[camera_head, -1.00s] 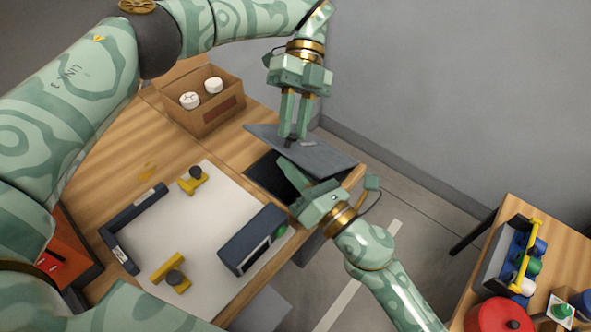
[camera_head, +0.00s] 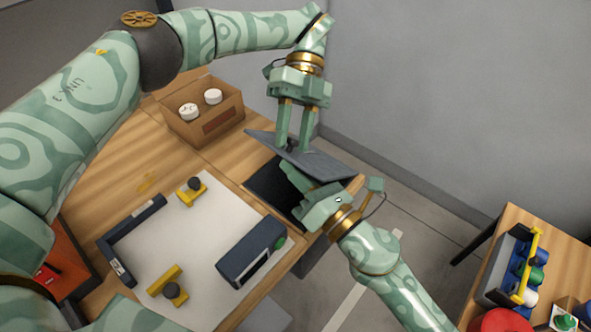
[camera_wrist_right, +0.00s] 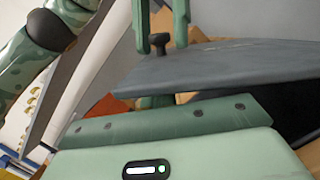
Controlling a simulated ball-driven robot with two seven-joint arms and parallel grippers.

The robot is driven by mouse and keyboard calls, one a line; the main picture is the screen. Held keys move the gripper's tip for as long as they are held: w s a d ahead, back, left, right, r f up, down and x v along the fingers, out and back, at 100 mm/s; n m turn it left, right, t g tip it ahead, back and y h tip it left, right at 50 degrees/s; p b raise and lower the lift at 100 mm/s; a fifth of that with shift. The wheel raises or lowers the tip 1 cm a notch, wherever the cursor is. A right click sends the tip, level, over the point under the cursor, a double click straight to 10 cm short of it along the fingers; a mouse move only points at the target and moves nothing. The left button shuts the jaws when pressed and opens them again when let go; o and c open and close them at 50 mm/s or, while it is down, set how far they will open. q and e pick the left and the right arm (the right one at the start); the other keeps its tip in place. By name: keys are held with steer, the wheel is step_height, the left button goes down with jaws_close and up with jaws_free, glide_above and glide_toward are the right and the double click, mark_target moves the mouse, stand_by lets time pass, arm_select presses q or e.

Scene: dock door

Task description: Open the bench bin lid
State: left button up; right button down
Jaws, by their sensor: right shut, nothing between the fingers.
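The bin lid (camera_head: 325,167) is a grey panel with a dark knob (camera_wrist_right: 158,42), tilted up over the dark bin opening (camera_head: 266,188) in the bench. My left gripper (camera_head: 294,143) is above the lid. Its two fingers are apart on either side of the knob, with gaps showing in the right wrist view (camera_wrist_right: 161,35). My right gripper (camera_head: 287,168) is shut and empty. It reaches over the opening, with its fingers under the raised lid. Whether they touch the lid's underside cannot be told.
A cardboard box (camera_head: 182,128) with white round items stands at the back of the bench. A white mat (camera_head: 205,235) holds a navy block (camera_head: 250,253) and yellow fixtures. A second table (camera_head: 562,250) with a caddy is at lower right. A grey wall is behind.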

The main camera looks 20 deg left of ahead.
mark_target(295, 150)
arm_select(q)
steer(key=shift+a, duration=0.1)
arm_select(e)
steer(key=shift+w+d+r, duration=0.1)
steer(key=shift+w+r, duration=0.15)
steer(key=shift+r, duration=0.05)
arm_select(q)
steer(key=o, duration=0.5)
steer(key=r, duration=0.5)
steer(key=w+r, duration=0.1)
steer(key=r, duration=0.1)
steer(key=shift+d+r, duration=0.15)
steer(key=shift+d, duration=0.05)
steer(key=r, duration=0.1)
steer(key=s+r, duration=0.1)
steer(key=r, duration=0.1)
steer(key=shift+s+a, duration=0.25)
steer(key=shift+s, duration=0.05)
steer(key=c, duration=0.5)
steer(key=f+b, duration=0.1)
steer(key=w+f+b, duration=0.1)
steer(key=f, duration=0.1)
steer(key=shift+d+f, duration=0.1)
steer(key=shift+f, duration=0.15)
steer(key=c, duration=0.9)
jaws_close()
arm_select(e)
steer(key=v, duration=1.6)
steer(key=shift+s+f, duration=0.25)
steer(key=shift+f, duration=0.1)
